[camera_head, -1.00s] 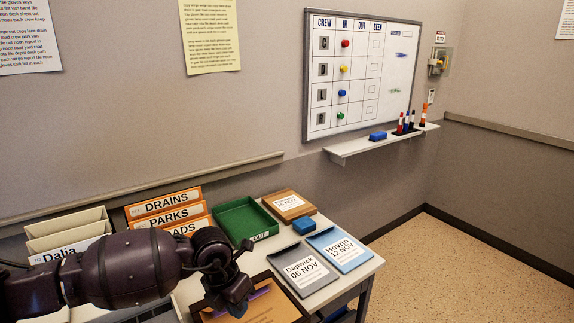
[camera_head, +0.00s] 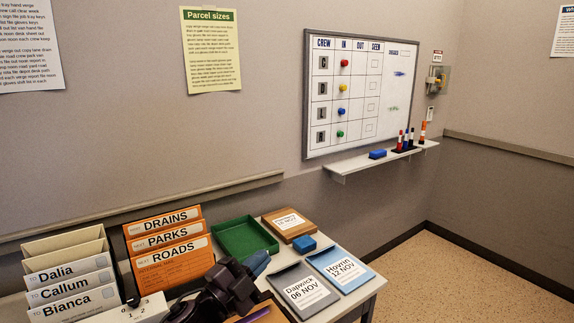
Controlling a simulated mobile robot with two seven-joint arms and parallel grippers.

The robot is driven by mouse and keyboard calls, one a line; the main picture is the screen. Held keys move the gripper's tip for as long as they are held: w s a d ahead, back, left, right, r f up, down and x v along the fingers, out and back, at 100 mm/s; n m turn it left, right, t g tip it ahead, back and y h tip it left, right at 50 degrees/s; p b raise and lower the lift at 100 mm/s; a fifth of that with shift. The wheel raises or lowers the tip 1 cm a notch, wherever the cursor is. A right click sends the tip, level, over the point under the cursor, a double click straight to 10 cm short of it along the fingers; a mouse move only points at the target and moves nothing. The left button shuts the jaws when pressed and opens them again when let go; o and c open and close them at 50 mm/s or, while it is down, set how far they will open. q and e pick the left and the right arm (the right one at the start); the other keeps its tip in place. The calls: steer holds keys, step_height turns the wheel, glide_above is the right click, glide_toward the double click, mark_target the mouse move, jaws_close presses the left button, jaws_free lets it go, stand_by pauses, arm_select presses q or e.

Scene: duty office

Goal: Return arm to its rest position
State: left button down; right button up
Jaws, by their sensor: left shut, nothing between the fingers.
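My left gripper (camera_head: 250,272) is dark, shut and empty. It is low in the head view, over the front part of the table, in front of the green tray (camera_head: 246,238) and to the right of the orange ROADS folder (camera_head: 172,264). A bluish piece shows at its upper end; I cannot tell whether it is a fingertip or something behind. My left arm enters at the bottom edge and is mostly out of frame. My right gripper is not in view.
Name-labelled white files (camera_head: 72,282) stand at the left. A brown box (camera_head: 288,225), a blue block (camera_head: 303,243), a grey folder (camera_head: 301,290) and a light-blue folder (camera_head: 340,269) lie on the table (camera_head: 369,283). The whiteboard (camera_head: 384,60) hangs above a marker shelf (camera_head: 382,159). Open floor lies right.

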arm_select(q)
steer(key=s+a+f+n+y, duration=0.45)
steer(key=a+f+n, duration=0.25)
steer(key=f, duration=0.2)
steer(key=s+a+f+n+y, duration=0.3)
steer(key=a+f+n+y, duration=0.35)
steer(key=f, duration=0.25)
steer(key=s+a+f+n+g+y, duration=0.1)
steer(key=s+a+f+n+g, duration=0.1)
steer(key=s+a+f, duration=0.2)
steer(key=s+a+f+n+g+y, duration=0.2)
steer(key=s+f, duration=0.7)
steer(key=s, duration=0.6)
steer(key=a+n, duration=0.1)
steer(key=a, duration=0.1)
steer(key=shift+a+f, duration=0.35)
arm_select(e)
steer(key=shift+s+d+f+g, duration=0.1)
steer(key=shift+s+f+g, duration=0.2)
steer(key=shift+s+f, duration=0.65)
